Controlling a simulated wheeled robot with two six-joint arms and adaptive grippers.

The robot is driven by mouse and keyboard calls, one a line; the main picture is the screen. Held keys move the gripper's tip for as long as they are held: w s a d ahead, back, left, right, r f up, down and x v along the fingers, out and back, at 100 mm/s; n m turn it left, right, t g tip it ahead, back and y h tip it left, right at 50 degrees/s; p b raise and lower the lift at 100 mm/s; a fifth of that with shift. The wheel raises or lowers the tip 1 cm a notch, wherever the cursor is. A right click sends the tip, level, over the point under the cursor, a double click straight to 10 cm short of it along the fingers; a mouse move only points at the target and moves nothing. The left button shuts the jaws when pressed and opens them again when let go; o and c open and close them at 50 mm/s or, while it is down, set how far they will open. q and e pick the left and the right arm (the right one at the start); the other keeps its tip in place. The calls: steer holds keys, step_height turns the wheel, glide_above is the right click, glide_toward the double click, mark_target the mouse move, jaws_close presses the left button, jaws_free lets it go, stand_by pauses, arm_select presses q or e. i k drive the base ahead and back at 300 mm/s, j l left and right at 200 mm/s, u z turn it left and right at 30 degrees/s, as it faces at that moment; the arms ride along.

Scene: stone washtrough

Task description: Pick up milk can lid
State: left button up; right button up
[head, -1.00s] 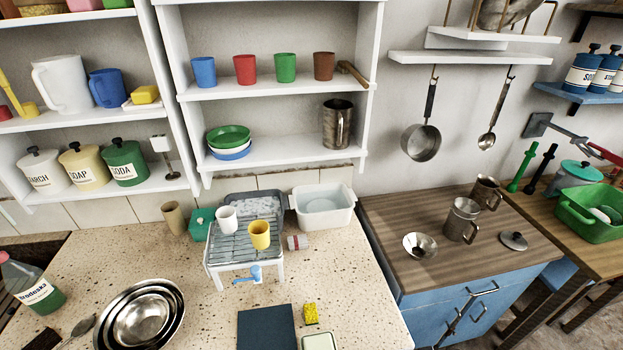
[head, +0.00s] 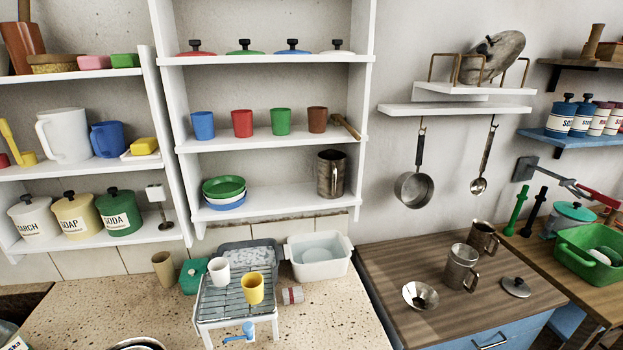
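A small round grey metal lid with a dark knob (head: 516,287) lies on the wooden top of the blue cabinet, near its right edge. It looks like the milk can lid. A steel can with a handle (head: 459,268) stands to its left, and another steel vessel (head: 483,238) stands behind it. A steel funnel-like bowl (head: 420,296) lies to the left of the can. Neither of my grippers shows in the head view, so their state is hidden.
The wooden cabinet top (head: 395,262) is bare around the lid. A green basin (head: 590,250) stands on the table to the right. A ladle (head: 480,180) and a saucepan (head: 414,189) hang above. Coloured lids with dark knobs, such as the green one (head: 244,47), sit on the top shelf.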

mark_target(517, 287)
steer(key=z, duration=1.55)
steer(key=u, duration=0.85)
steer(key=i+l+u, duration=0.15)
steer(key=l+u, duration=0.3)
steer(key=l, duration=0.2)
steer(key=l+u, duration=0.45)
steer(key=l, duration=0.2)
steer(key=l+u, duration=0.45)
steer(key=l, duration=0.25)
steer(key=k, duration=0.05)
